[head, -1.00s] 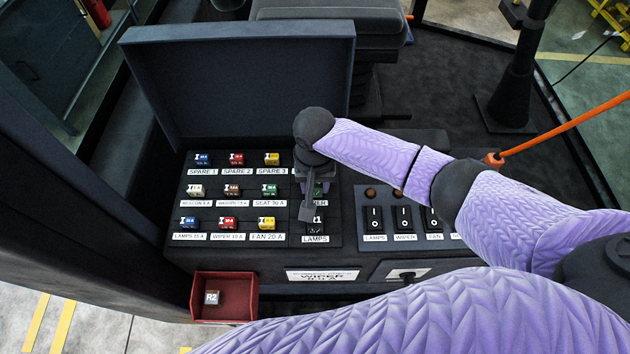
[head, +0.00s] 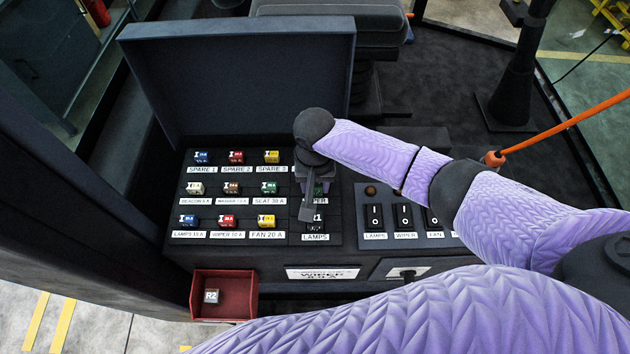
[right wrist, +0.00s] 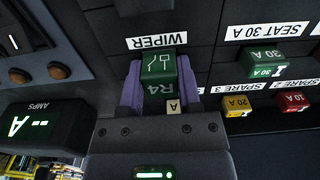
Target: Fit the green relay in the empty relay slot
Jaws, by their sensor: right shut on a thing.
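The green relay (right wrist: 161,75), marked R4, is between the fingers of my right gripper (right wrist: 160,92), which is shut on it. In the head view a bit of the relay (head: 319,188) shows beside the gripper (head: 313,192). It is at the relay place behind the WIPER label (right wrist: 157,41), in the fuse box's right column. The gripper and relay hide the slot, so I cannot tell how deep the relay sits. Another relay (head: 317,222) is at the LAMPS place in front. My left gripper is not in view.
Coloured fuses sit in labelled rows on the fuse box (head: 180,210), left of the gripper. Its open lid (head: 240,80) stands behind. A switch panel (head: 390,222) is to the right. A red tray (head: 245,300) in front holds a relay marked R2 (head: 211,297).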

